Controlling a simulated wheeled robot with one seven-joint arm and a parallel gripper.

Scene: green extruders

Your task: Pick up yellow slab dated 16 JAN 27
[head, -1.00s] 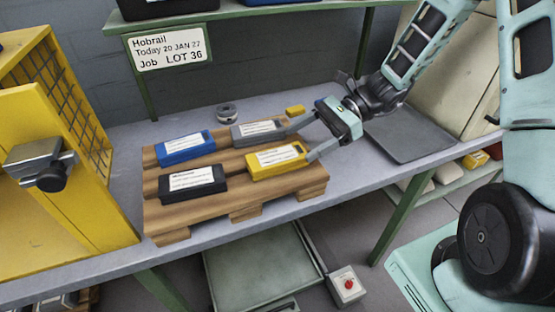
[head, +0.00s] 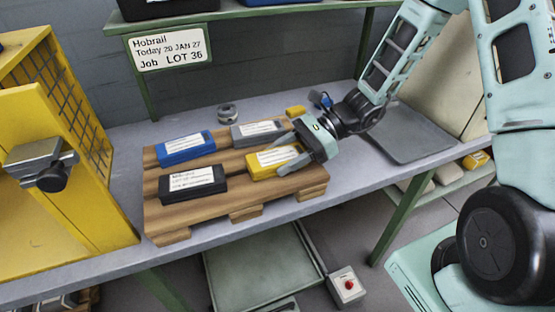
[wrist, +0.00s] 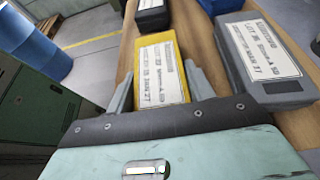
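The yellow slab (head: 258,168) lies flat on the right front of the wooden pallet (head: 240,205), with a white label on top. In the wrist view the slab (wrist: 184,78) points away from me between my two fingers. Its label ends in "JAN 27"; the day is hard to read. My gripper (head: 286,160) is open, low over the slab's right end, with one finger along each side. Small gaps seem to show beside the fingers (wrist: 160,82); I cannot tell if either touches. The palm hides the slab's near end.
A grey slab (head: 257,137) lies close behind the yellow one, a blue slab (head: 190,150) at back left, and a black slab (head: 187,194) at front left. A yellow cage (head: 95,215) stands left. A dark mat (head: 405,150) lies to the right.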

